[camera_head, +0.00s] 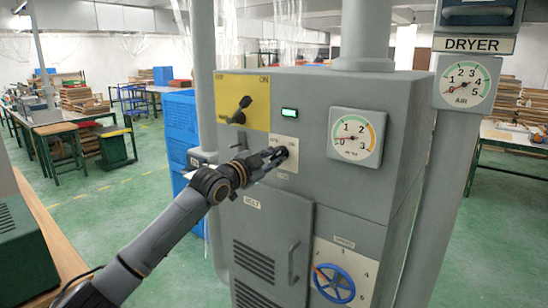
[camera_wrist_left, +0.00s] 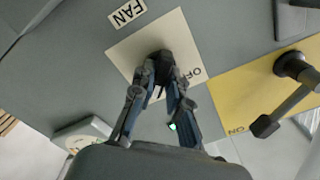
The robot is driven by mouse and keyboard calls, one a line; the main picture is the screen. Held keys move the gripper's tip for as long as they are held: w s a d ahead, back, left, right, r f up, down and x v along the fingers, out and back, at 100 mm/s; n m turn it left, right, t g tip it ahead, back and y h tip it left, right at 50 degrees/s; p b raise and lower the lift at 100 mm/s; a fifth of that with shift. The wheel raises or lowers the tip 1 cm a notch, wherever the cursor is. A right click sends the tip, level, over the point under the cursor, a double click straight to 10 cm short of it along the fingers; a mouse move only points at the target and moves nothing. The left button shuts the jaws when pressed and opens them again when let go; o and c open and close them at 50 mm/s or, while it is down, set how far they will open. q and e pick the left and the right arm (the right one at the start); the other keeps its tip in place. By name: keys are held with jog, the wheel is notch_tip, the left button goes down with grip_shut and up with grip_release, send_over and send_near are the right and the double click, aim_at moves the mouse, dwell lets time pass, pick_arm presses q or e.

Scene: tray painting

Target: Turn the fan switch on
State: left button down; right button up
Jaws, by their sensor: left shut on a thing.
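The fan switch is a small black knob on a cream plate (camera_head: 289,168) on the front of the grey cabinet. In the left wrist view the dark knob (camera_wrist_left: 163,58) sits at my fingertips, with a FAN label (camera_wrist_left: 127,13) beside the plate (camera_wrist_left: 126,53) and OFF lettering on it. My left gripper (camera_head: 281,153) reaches the plate from the left. In the left wrist view its two fingers (camera_wrist_left: 162,78) are closed in on the knob, which they partly hide. The knob's exact angle is hard to tell. My right gripper is not in view.
A yellow plate with a black lever (camera_head: 240,109) is up and left of the fan plate. A lit green indicator (camera_head: 289,113) and a gauge (camera_head: 355,137) are nearby. A blue handwheel (camera_head: 333,284) and a door handle (camera_head: 293,262) are lower down.

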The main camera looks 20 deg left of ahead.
pick_arm(q)
jog(key=c, duration=1.3)
grip_release()
jog(key=shift+s, duration=0.1)
jog(key=v, duration=1.1)
jog(key=shift+s+a, duration=0.15)
jog(key=shift+s, duration=0.25)
